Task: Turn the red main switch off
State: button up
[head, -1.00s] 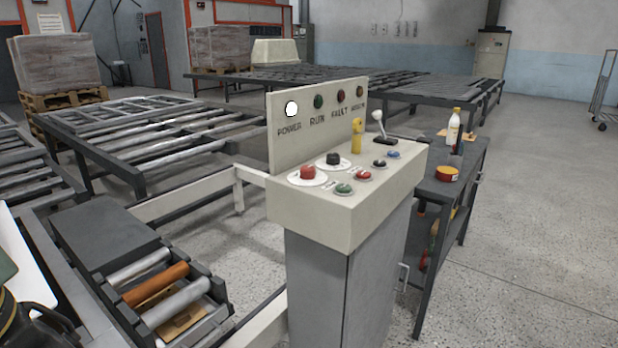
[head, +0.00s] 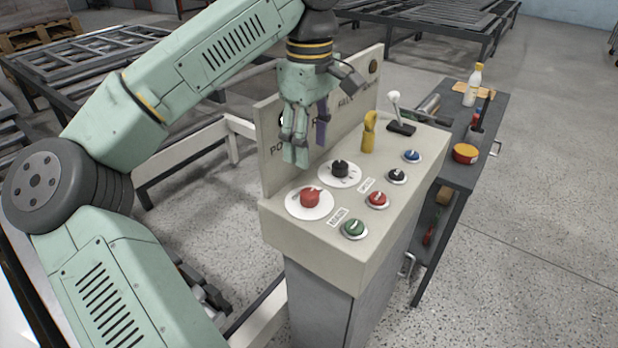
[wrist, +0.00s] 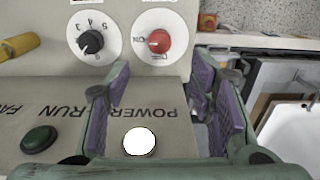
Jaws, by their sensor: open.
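The red main switch (head: 311,198) is a red rotary knob on a white round plate on the sloped panel top. In the wrist view the knob (wrist: 158,41) lies just beyond and between my fingertips, with ON lettering at its left. The white POWER lamp (wrist: 139,141) is bright. My gripper (head: 306,148) is open and empty, pointing down above the back of the panel top, apart from the switch. In the wrist view its purple-padded fingers (wrist: 160,82) stand wide apart. My gripper hides part of the upright lamp board in the head view.
A black numbered dial (head: 340,169) sits beside the red switch. A green button (head: 354,228), red button (head: 377,199), yellow handle (head: 369,132) and white-knobbed lever (head: 396,108) are also on the panel. A dark cart (head: 478,181) stands at right; open floor lies beyond it.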

aim_at(309, 192)
notch_tip(309, 192, down, 11)
jog(key=shift+r+p, duration=0.2)
jog(key=shift+p, duration=0.6)
jog(key=shift+c, duration=0.4)
jog(key=c, duration=1.1)
